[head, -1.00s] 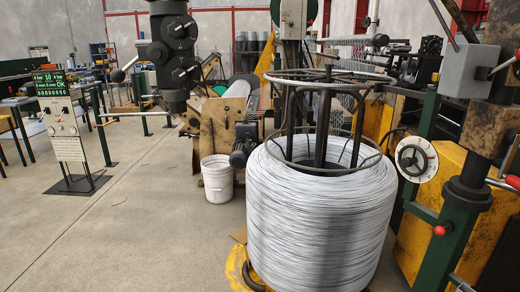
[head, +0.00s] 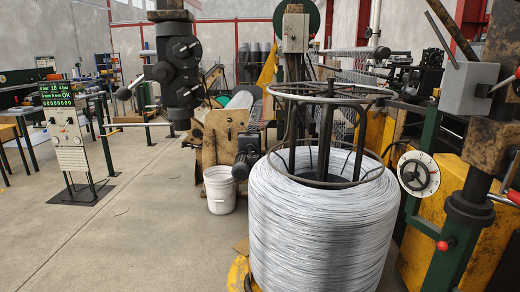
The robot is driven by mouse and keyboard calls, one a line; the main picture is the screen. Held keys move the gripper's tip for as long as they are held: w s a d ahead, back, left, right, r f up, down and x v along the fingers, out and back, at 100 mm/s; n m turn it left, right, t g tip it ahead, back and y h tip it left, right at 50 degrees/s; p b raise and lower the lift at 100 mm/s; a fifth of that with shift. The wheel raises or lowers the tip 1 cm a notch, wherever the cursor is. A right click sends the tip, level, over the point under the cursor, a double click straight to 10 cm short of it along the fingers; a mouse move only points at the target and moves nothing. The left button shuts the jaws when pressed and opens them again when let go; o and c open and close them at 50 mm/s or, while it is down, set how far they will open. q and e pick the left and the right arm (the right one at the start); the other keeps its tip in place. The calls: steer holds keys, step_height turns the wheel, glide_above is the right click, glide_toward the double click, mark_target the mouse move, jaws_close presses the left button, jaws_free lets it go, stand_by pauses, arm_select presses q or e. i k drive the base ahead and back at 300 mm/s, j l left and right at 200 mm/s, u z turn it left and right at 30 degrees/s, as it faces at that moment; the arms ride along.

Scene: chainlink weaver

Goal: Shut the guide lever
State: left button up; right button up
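Neither of my grippers is in view. I cannot tell for certain which part is the guide lever. At the right edge, a metal bar with a red end (head: 513,197) sticks out beside a dark post. Below it, a short arm with a red knob (head: 443,245) sits on the green post.
A large wire coil (head: 320,225) on a yellow base fills the middle foreground. A white handwheel dial (head: 418,174) stands right of it. A white bucket (head: 219,190) and a display stand (head: 68,130) are to the left. The floor (head: 150,225) at front left is clear.

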mark_target(124, 93)
steer(key=i+j+z, duration=0.1)
steer(key=j+z, duration=0.2)
steer(key=j, duration=1.05)
steer(key=j+z, duration=0.25)
steer(key=j, duration=1.1)
steer(key=i+j+z, duration=0.1)
steer(key=z, duration=0.35)
steer(key=j+z, duration=0.25)
steer(key=z, duration=0.15)
